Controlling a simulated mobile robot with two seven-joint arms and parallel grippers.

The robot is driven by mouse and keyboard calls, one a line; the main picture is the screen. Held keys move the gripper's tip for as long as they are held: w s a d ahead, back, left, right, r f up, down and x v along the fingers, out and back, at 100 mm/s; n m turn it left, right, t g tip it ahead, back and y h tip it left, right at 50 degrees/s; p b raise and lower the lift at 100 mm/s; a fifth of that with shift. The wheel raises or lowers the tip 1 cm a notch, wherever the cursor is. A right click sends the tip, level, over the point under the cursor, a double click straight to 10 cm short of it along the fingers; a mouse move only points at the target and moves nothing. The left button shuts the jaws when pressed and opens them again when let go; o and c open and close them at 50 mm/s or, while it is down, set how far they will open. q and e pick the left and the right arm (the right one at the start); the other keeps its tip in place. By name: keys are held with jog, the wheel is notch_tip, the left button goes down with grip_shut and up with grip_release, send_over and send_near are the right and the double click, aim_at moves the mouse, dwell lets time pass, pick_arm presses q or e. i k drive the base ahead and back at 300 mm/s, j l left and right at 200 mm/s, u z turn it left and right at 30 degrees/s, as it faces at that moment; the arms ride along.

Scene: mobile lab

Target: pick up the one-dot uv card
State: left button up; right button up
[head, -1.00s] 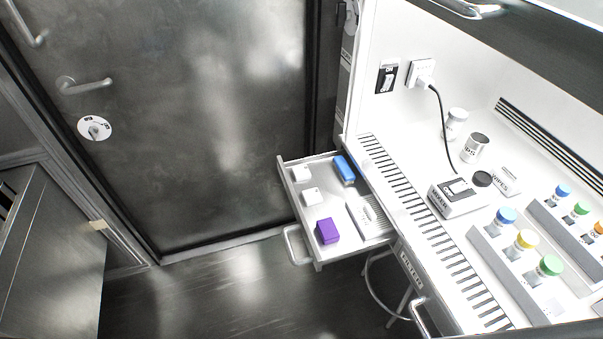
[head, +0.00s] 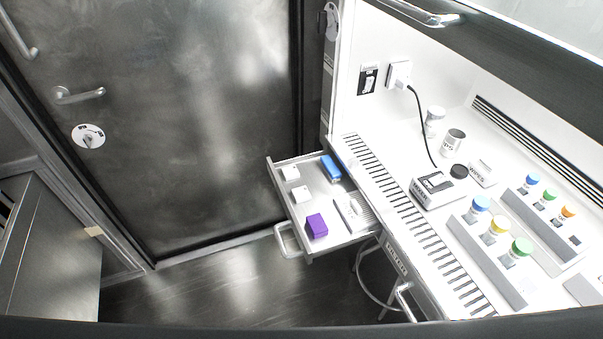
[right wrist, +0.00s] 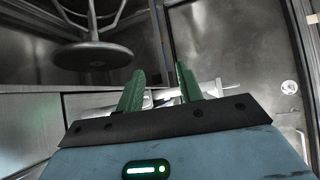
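I cannot make out a one-dot uv card for certain in either view. A pale, flat item (head: 348,212) with markings too small to read lies in the open drawer (head: 272,183) in the head view. My right gripper (right wrist: 159,68) shows in the right wrist view as two green fingers set apart, with nothing visible held between them. Neither gripper shows in the head view, and my left gripper is in no view.
The drawer also holds a purple box (head: 316,226), a blue box (head: 331,168) and small white boxes (head: 301,194). The counter carries a mixer (head: 436,189) and racks of coloured-capped bottles (head: 497,226). A round stool seat (right wrist: 93,55) is near the right gripper.

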aim_at(289, 172)
jog(key=j+z, duration=0.1)
jog(key=z, duration=0.25)
jog(key=i+j+z, duration=0.1)
jog(key=z, duration=0.3)
jog(key=j+z, duration=0.2)
jog(key=z, duration=0.15)
jog(key=j+z, duration=0.5)
jog(key=j, duration=0.85)
jog(key=k+j+z, duration=0.1)
jog(key=j, duration=0.35)
jog(key=k+j, duration=0.15)
jog(key=j, duration=0.25)
